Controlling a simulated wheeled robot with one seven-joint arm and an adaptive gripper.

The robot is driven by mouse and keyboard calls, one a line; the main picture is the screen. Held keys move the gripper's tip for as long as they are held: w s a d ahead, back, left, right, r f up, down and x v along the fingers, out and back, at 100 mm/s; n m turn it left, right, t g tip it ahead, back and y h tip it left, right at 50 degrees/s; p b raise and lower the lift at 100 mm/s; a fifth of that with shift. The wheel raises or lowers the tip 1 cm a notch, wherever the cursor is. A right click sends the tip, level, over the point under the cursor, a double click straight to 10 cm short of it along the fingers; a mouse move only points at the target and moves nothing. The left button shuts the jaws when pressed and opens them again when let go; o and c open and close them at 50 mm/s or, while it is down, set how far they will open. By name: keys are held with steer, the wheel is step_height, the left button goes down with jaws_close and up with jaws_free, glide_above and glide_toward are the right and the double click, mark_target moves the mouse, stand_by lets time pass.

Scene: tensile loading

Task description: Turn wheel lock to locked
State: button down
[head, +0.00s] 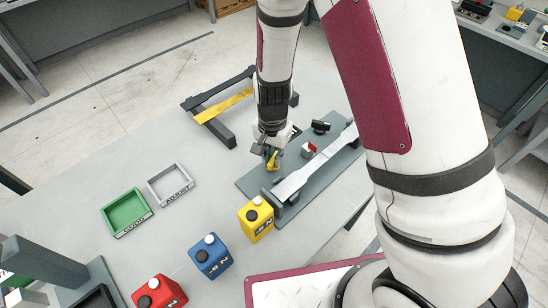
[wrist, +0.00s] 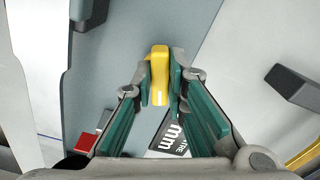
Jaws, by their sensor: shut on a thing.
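My gripper (head: 270,156) is above the grey base plate (head: 253,187) of the test fixture, with its wrist pointing down. Its two teal-padded fingers, clear in the wrist view (wrist: 160,88), are closed on a yellow lever (wrist: 159,62), one pad on each side. In the head view the lever (head: 272,163) shows just below the fingertips, partly covered by them. The lever appears to be the wheel lock. I see no lock marking, and cannot tell which position it is in.
A long pale specimen bar (head: 318,160) lies beside my gripper, with a red-and-white block (head: 309,148) and a black knob (head: 321,127) close by. Green (head: 126,213) and grey (head: 170,184) trays lie left.

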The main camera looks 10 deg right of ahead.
mark_target(272, 159)
steer(key=shift+m+p, duration=0.6)
steer(key=shift+m, duration=1.1)
steer(key=shift+w, duration=0.1)
steer(key=c, duration=1.6)
jaws_free()
step_height(272, 159, up, 12)
steer(key=shift+r, duration=0.1)
